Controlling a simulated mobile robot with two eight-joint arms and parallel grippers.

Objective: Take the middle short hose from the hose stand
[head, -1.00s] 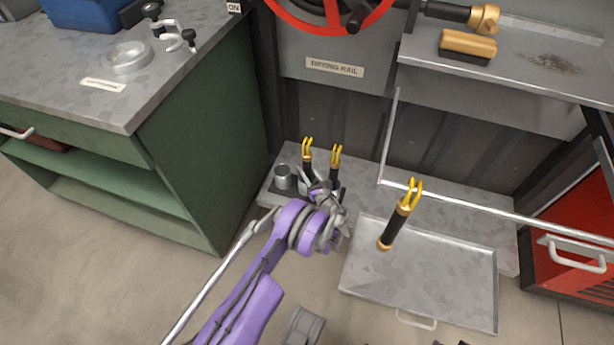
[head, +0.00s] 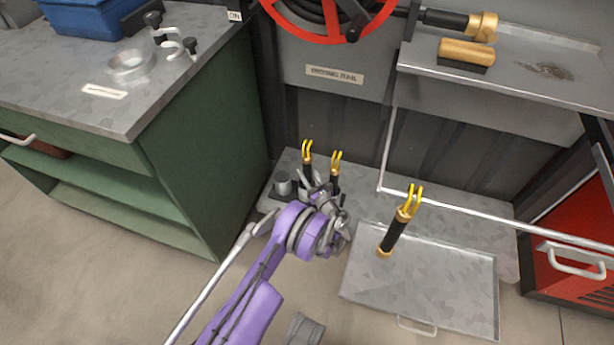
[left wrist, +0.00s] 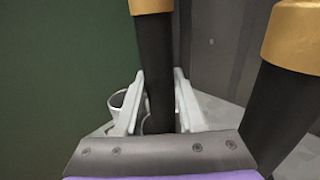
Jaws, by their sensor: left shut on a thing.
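The hose stand (head: 268,203) is low on the floor, with an open empty cup (head: 282,186) at its left. Two short black hoses with yellow forked tops stand upright there, the middle hose (head: 307,166) and the right hose (head: 335,168). My left gripper (head: 318,192) is low at the stand. In the left wrist view its pale fingers (left wrist: 158,105) are shut on the middle hose (left wrist: 155,60), below its brass collar. The right hose (left wrist: 280,110) is apart, to the right. The lower ends are hidden. My right gripper is out of view.
A thin metal rail (head: 480,215) runs above the tray. A green cabinet (head: 205,140) is close on the left, a red cabinet (head: 575,245) on the right.

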